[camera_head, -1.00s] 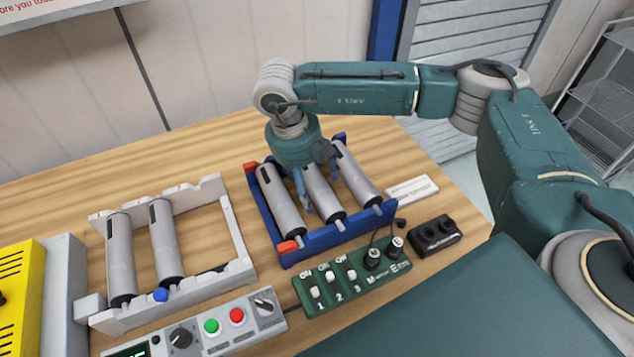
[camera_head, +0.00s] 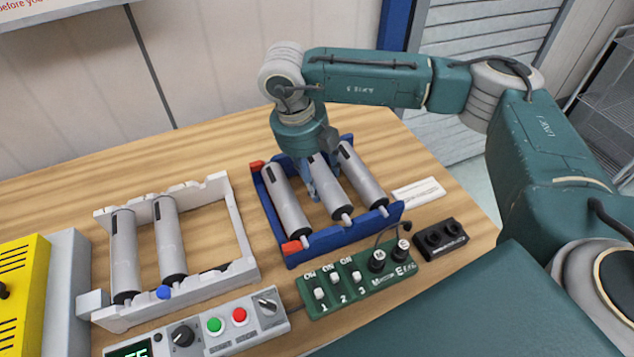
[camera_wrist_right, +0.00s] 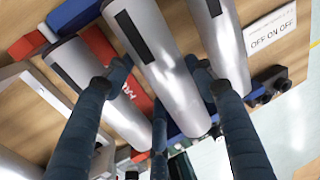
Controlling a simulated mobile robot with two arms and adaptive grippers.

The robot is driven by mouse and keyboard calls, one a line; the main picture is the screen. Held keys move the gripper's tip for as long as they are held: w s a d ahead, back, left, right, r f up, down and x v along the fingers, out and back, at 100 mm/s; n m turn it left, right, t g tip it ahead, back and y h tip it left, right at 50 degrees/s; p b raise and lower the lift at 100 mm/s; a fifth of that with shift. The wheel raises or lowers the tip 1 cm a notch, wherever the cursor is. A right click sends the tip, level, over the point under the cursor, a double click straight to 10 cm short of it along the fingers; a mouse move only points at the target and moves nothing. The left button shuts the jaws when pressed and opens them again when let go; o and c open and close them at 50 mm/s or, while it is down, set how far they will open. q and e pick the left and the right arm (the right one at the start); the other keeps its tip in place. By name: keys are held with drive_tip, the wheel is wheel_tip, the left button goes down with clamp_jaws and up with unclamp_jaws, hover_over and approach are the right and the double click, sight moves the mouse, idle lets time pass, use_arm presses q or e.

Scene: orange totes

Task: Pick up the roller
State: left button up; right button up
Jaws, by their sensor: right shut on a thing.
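A blue rack (camera_head: 330,238) with red corner pieces holds three grey rollers side by side: a left one (camera_head: 286,205), a middle one (camera_head: 334,192) and a right one (camera_head: 362,182). My right gripper (camera_head: 313,188) points down over the rack and is shut on the middle roller. In the right wrist view the middle roller (camera_wrist_right: 165,70) lies between the blue fingers, with the neighbouring rollers close on both sides. The middle roller still appears to lie in the rack. Its far end is partly hidden by my gripper. My left gripper is out of view.
A white rack (camera_head: 243,240) at left holds two rollers, with an empty space on its right side. A grey control box (camera_head: 205,335), a green switch panel (camera_head: 350,285) and a black socket block (camera_head: 440,237) stand in front. A white label plate (camera_head: 418,192) lies at right.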

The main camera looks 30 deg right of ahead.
wheel_tip(320, 180, up, 11)
drive_tip(key=shift+w+f+b, duration=0.1)
drive_tip(key=shift+b, duration=1.05)
wheel_tip(320, 180, up, 7)
hover_over(316, 173)
